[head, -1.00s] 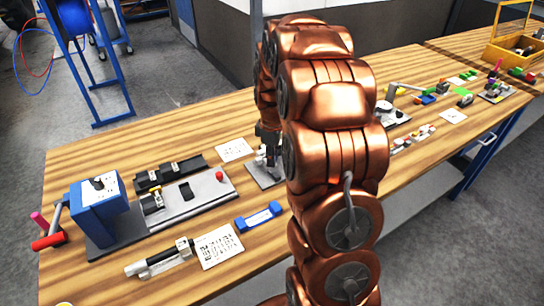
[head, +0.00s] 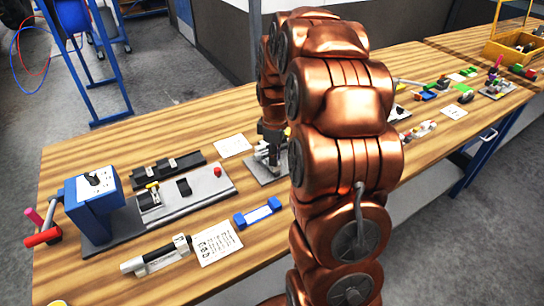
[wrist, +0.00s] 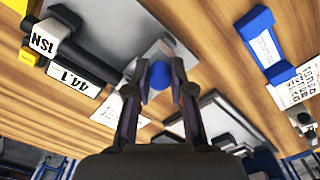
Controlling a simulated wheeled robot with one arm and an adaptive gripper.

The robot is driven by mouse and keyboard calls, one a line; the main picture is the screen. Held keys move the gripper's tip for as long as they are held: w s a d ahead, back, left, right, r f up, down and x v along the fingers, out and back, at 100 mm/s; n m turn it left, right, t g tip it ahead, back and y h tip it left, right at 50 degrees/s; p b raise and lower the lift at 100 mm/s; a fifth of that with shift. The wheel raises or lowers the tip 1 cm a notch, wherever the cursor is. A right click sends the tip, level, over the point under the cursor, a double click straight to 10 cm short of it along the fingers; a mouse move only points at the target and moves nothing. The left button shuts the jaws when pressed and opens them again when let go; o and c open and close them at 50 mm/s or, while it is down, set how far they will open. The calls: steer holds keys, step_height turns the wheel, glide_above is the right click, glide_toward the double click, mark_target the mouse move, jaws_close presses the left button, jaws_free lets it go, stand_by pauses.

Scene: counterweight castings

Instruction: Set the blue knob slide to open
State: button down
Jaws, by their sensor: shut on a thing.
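The blue knob (wrist: 160,72) shows in the wrist view between the two fingertips of my gripper (wrist: 160,82). The fingers are shut on it, one on each side. The knob belongs to a slide fixture on a grey plate (wrist: 188,57); most of the slide is hidden behind the knob and fingers, so I cannot tell its position. In the head view the fixture's grey base (head: 258,172) sits on the bench beside my arm, and my gripper (head: 266,148) is at it, partly hidden. The knob itself cannot be made out there.
The wooden bench (head: 110,270) holds a blue-boxed fixture (head: 93,200) with a red-ended lever on the left. A blue holder (head: 258,212), printed cards (head: 217,244) and a black rail (head: 168,171) lie around. Several small parts and a yellow bin (head: 515,48) stand at the right.

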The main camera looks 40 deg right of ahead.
steer(key=shift+s+f, duration=0.1)
steer(key=shift+s, duration=0.15)
steer(key=c, duration=1.3)
jaws_free()
steer(key=shift+s, duration=0.1)
steer(key=shift+o, duration=1.4)
step_height(320, 180, up, 12)
